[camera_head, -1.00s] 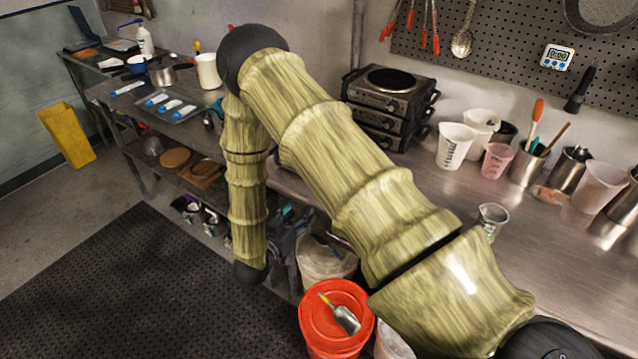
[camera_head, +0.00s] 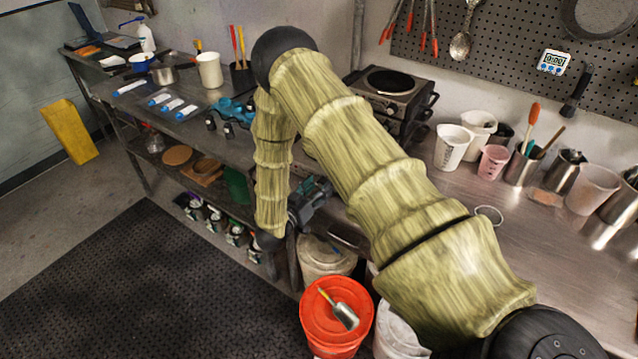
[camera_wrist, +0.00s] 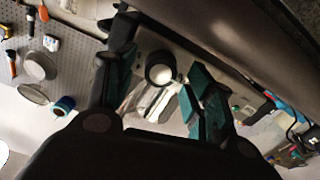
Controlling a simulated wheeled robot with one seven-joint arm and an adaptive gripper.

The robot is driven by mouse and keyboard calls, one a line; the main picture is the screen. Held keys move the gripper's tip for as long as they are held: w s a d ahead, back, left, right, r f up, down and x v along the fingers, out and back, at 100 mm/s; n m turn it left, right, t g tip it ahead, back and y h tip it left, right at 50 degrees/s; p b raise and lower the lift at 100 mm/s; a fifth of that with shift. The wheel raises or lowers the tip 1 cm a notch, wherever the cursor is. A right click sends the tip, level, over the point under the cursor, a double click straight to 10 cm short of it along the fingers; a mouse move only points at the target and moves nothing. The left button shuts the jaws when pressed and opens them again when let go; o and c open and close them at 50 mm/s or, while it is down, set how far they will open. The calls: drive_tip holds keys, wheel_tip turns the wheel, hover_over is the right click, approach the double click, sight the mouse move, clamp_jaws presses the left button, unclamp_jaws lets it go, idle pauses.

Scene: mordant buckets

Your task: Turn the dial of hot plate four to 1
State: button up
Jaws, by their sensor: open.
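The stack of dark hot plates (camera_head: 420,98) stands on the steel counter against the wall in the head view. My arm hides its lower front, and I cannot tell which plate is number four or read any dial. My gripper (camera_head: 312,200) hangs at the counter's front edge, left of and below the stack, partly hidden by my arm. In the wrist view my gripper (camera_wrist: 160,92) is open, its teal-padded fingers apart. A round dark-rimmed thing with a pale centre (camera_wrist: 160,72) shows between them; it may be a dial, and contact is not clear.
White beakers (camera_head: 453,147) and a pink cup (camera_head: 493,162) stand right of the stack. A pegboard (camera_head: 505,50) with tools is behind. An orange-lidded bucket (camera_head: 322,316) and white buckets stand below the counter. The dark floor mat (camera_head: 130,285) is clear.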

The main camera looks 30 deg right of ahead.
drive_tip(key=shift+w+d, duration=0.2)
drive_tip(key=shift+d, duration=0.2)
drive_tip(key=c, duration=1)
drive_tip(key=shift+f+m+b, duration=0.15)
drive_tip(key=shift+m+b, duration=0.25)
drive_tip(key=shift+b, duration=0.1)
drive_tip(key=shift+f+m+b, duration=0.15)
drive_tip(key=shift+m+b, duration=0.75)
drive_tip(key=shift+b, duration=0.3)
drive_tip(key=m+b, duration=0.2)
drive_tip(key=b, duration=0.1)
drive_tip(key=shift+m, duration=0.4)
drive_tip(key=shift+s+m+b, duration=0.1)
drive_tip(key=shift+m+b, duration=0.65)
drive_tip(key=shift+m, duration=0.05)
drive_tip(key=shift+r, duration=0.25)
